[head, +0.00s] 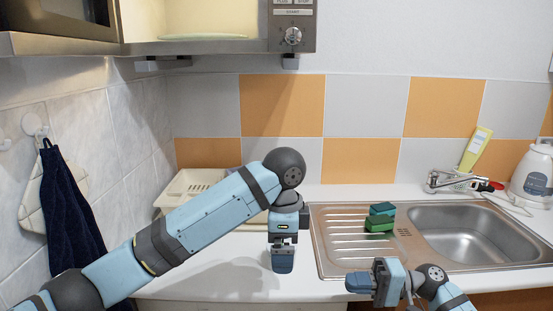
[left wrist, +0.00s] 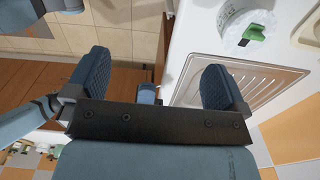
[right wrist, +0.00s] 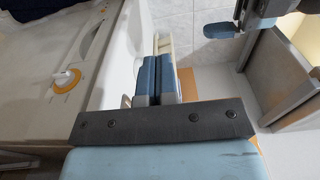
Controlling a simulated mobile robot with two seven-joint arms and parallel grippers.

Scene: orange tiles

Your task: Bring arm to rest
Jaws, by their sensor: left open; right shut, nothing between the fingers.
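My left arm reaches in from the left in the head view, and its gripper (head: 283,258) points down over the white counter, left of the sink. In the left wrist view its two fingers stand wide apart with nothing gripped between them (left wrist: 155,88). My right gripper (head: 362,282) is low in the head view, in front of the sink's near edge. In the right wrist view its fingers (right wrist: 157,78) are closed together and empty.
A steel sink (head: 325,245) with a drainboard holds a green and teal block-like item (head: 380,217). A pale dish rack (head: 180,190) stands behind my left arm. A faucet (head: 452,180), yellow tube (head: 475,148) and white kettle (head: 534,172) are at right. A dark towel (head: 68,210) hangs left.

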